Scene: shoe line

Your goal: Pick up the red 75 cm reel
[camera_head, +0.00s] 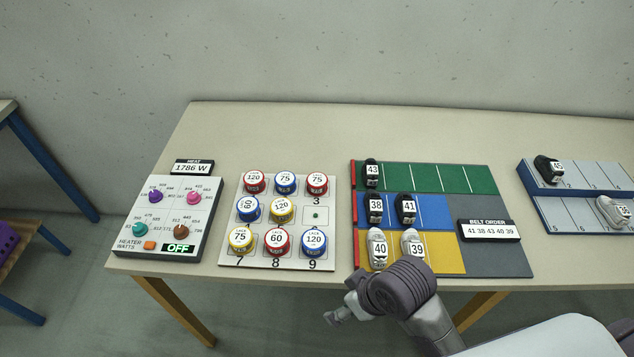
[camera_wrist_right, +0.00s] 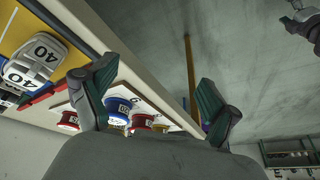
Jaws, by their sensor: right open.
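The red 75 reel (camera_head: 317,182) stands upright in the top right place of the white reel board (camera_head: 229,206), above the number 3. My right gripper (camera_head: 338,312) is just off the table's front edge, right of the board's lower corner and well apart from the reel. In the right wrist view my right gripper (camera_wrist_right: 152,88) has its two fingers wide apart with nothing between them. Several reels show sideways behind its left finger; I cannot tell which one there is the red 75. A dark grey part at that view's top right corner may be my left gripper (camera_wrist_right: 300,20); its jaws are unclear.
Other red, blue and yellow reels fill the board except the middle right place. A heater panel (camera_head: 152,205) stands to the left. A coloured shoe mat (camera_head: 450,178) with several shoes lies to the right, with a belt order sign (camera_head: 488,230). The table behind the board is clear.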

